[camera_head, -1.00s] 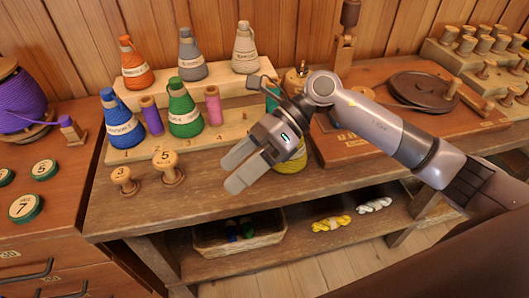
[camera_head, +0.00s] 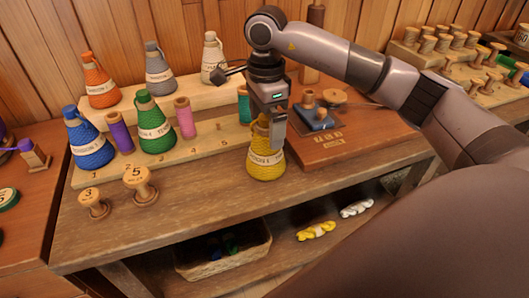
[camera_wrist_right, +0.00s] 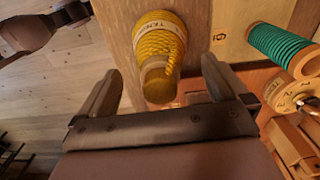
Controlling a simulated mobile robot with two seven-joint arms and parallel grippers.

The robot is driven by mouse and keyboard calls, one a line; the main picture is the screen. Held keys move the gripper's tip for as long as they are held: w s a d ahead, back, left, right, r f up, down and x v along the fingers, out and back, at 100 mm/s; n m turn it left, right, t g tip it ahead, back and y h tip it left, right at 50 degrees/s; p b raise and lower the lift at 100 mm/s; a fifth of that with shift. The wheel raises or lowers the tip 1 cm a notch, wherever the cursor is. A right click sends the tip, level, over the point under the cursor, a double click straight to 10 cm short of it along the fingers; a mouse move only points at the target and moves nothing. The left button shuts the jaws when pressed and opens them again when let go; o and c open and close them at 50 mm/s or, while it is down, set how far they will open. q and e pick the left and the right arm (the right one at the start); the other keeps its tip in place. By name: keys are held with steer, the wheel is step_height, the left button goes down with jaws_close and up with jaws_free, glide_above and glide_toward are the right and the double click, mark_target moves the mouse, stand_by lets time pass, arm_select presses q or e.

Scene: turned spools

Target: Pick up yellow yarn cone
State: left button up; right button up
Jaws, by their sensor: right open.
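The yellow yarn cone (camera_head: 265,163) stands upright on the bench's front part, right of the wooden step with the other cones. It has a pale label band. My right gripper (camera_head: 268,135) points down over its top and hides part of its upper end. In the right wrist view the yellow cone (camera_wrist_right: 160,50) lies ahead, between the lines of the two fingers. My right gripper (camera_wrist_right: 160,88) is open there, with nothing between its fingers, and the cone's narrow top reaches toward the gap. My left gripper is not in view.
Green (camera_head: 154,125), blue (camera_head: 88,140) and pink (camera_head: 185,118) yarn items stand to the left. A teal spool (camera_wrist_right: 280,45) is close on the right in the wrist view. A wooden box (camera_head: 340,148) is right of the cone. A basket (camera_head: 222,262) sits on the lower shelf.

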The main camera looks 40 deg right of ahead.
mark_target(263, 163)
step_height(263, 163, down, 3)
steer(key=shift+f, duration=0.15)
steer(key=c, duration=1.7)
jaws_close()
steer(key=shift+r, duration=0.2)
